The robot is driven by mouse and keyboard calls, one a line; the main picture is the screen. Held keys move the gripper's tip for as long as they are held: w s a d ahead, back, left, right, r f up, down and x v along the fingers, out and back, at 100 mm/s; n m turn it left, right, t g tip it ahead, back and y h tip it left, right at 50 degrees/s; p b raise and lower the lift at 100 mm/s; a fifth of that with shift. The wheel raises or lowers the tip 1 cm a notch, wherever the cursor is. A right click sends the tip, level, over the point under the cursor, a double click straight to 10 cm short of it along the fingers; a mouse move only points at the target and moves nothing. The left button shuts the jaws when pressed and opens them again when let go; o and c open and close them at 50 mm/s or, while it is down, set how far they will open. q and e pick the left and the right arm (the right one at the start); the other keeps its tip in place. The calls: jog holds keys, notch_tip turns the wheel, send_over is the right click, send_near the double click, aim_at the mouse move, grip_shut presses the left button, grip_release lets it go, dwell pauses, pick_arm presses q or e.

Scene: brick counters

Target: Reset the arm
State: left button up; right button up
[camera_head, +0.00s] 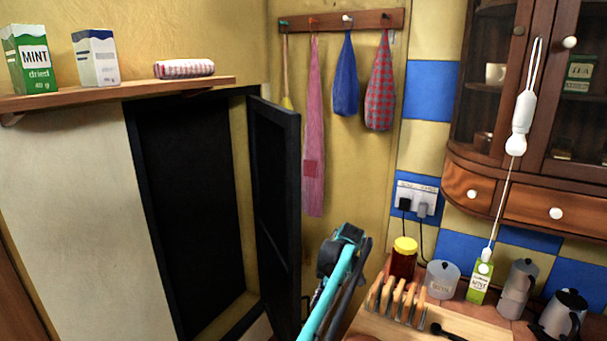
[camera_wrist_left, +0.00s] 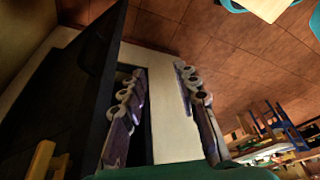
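My left gripper (camera_wrist_left: 160,76) shows in the left wrist view with its two jointed fingers spread apart. Nothing is held between them; a pale surface and a dark gap lie behind. In the head view a teal and black part of one of my arms rises at the bottom centre, in front of the yellow wall; no fingers can be made out on it. My right gripper is not in view.
An open dark door (camera_head: 275,190) stands close left of the arm, and a dark panel (camera_wrist_left: 75,85) fills the left wrist view's left side. A toast rack (camera_head: 398,300), jar (camera_head: 404,258) and pots crowd the counter at right. A shelf (camera_head: 130,92) is upper left.

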pick_arm(q)
jog(key=s+a+r+m+t+h, duration=0.3)
jog(key=s+a+r+m, duration=0.6)
jog(key=s+a+r, duration=0.4)
jog(key=s+a+f+m+t, duration=0.2)
jog(key=s+a+f+m, duration=0.2)
jog(key=s, duration=0.6)
jog(key=s+a+f+m+t+h, duration=0.1)
jog(key=s+a+f+m, duration=0.4)
jog(key=s, duration=0.6)
jog(key=shift+m+t, duration=0.3)
jog(key=shift+t, duration=0.6)
jog(key=shift+f, duration=0.1)
